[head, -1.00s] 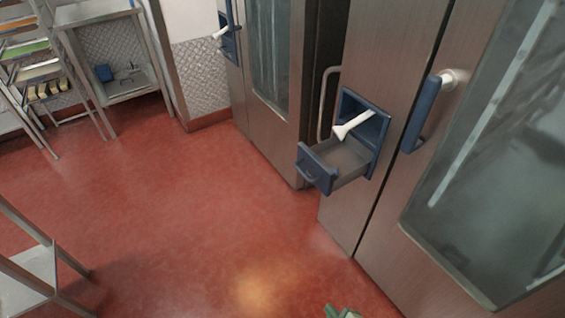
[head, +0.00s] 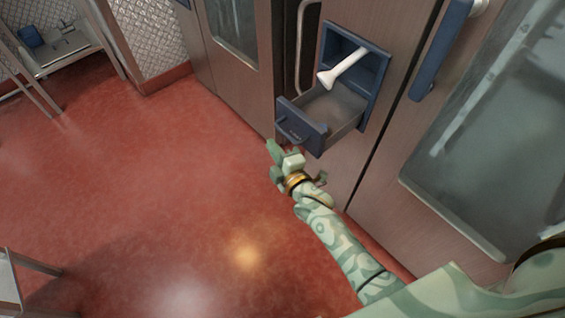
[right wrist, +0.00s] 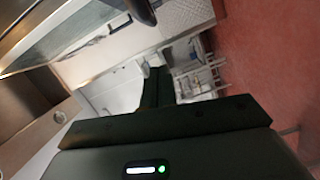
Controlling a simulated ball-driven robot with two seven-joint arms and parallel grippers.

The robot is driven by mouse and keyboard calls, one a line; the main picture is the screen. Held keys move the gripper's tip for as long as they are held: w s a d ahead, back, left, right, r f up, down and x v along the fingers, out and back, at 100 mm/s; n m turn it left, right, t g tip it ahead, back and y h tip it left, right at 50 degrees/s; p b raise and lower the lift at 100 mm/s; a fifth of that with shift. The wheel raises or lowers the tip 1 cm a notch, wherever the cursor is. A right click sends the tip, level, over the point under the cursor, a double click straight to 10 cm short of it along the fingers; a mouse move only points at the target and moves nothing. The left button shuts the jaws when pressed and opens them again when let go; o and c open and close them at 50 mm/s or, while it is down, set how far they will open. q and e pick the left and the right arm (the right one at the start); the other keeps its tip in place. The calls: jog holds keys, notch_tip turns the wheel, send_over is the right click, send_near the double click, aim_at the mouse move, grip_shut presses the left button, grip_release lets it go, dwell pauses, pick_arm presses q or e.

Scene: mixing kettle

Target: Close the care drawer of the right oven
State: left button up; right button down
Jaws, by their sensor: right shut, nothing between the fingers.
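The care drawer (head: 302,128) of the right oven is a small drawer with a blue front and a grey tray. It stands pulled out from its blue frame (head: 376,75), with a white nozzle (head: 342,69) above it. The right oven (head: 397,105) is a tall brushed-metal cabinet with a glass door. My right gripper (head: 271,148) is shut and empty, in front of and just below the drawer front in the picture. I cannot tell whether it touches the drawer. Dark gripper parts (right wrist: 157,90) show in the right wrist view. My left gripper is not in view.
A blue door handle (head: 440,48) sits right of the drawer. Another oven (head: 233,70) stands to the left. A metal shelf unit (head: 60,50) is at the far left and a rack corner (head: 12,285) at lower left. The red floor (head: 140,190) between is clear.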

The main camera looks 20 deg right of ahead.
aim_at(323, 125)
jog(key=w+d, duration=0.2)
jog(key=d, duration=0.3)
jog(key=w+d+b, duration=0.1)
jog(key=w+d, duration=0.1)
jog(key=d, duration=0.4)
jog(key=w+d+f+b, duration=0.1)
jog(key=w+d, duration=0.1)
jog(key=d, duration=0.4)
jog(key=shift+w+d, duration=0.1)
jog(key=shift+d, duration=0.25)
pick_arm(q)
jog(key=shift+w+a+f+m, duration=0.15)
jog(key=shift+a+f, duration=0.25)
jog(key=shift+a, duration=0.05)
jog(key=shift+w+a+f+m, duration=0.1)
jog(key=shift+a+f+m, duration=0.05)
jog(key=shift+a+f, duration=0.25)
pick_arm(e)
jog(key=shift+r, duration=0.1)
